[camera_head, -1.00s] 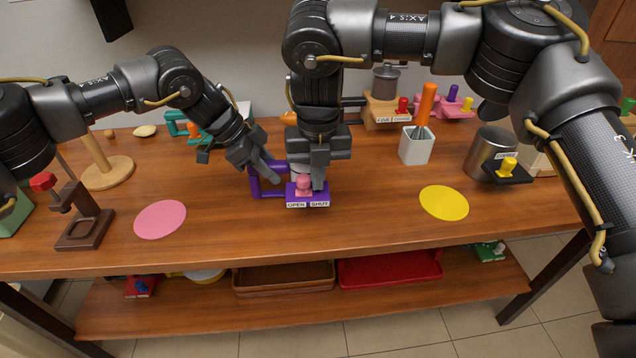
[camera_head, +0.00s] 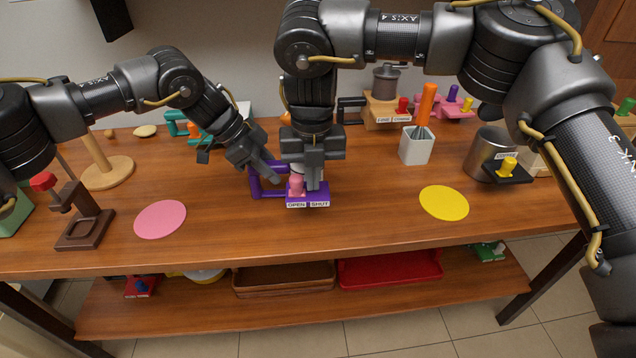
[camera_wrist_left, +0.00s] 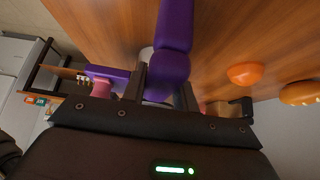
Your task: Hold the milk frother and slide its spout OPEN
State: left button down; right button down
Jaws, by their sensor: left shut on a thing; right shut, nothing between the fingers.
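The milk frother has a purple base (camera_head: 320,199) labelled OPEN on the left and SHUT on the right, and a purple handle (camera_head: 256,182) at its left. Its pink spout knob (camera_head: 296,186) stands above the OPEN label. My left gripper (camera_head: 268,178) is shut on the handle; the left wrist view shows the purple handle (camera_wrist_left: 172,65) between the fingers. My right gripper (camera_head: 312,178) is shut and empty, close to the right of the knob; contact is hard to tell. The right gripper hides much of the frother's body.
A pink disc (camera_head: 160,219) lies left and a yellow disc (camera_head: 444,202) right on the wooden table (camera_head: 380,225). A brown stand (camera_head: 84,228) is at front left. A white whisk holder (camera_head: 416,146) and a metal cup (camera_head: 490,152) stand right. The table in front is clear.

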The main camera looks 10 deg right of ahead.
jog(key=shift+d, duration=0.45)
notch_tip(320, 180, up, 7)
dwell(0.6)
pick_arm(q)
jog(key=c, duration=1)
grip_release()
jog(key=shift+r, duration=0.1)
jog(key=shift+v, duration=3.7)
jog(key=v, duration=1.2)
jog(key=shift+a, duration=0.15)
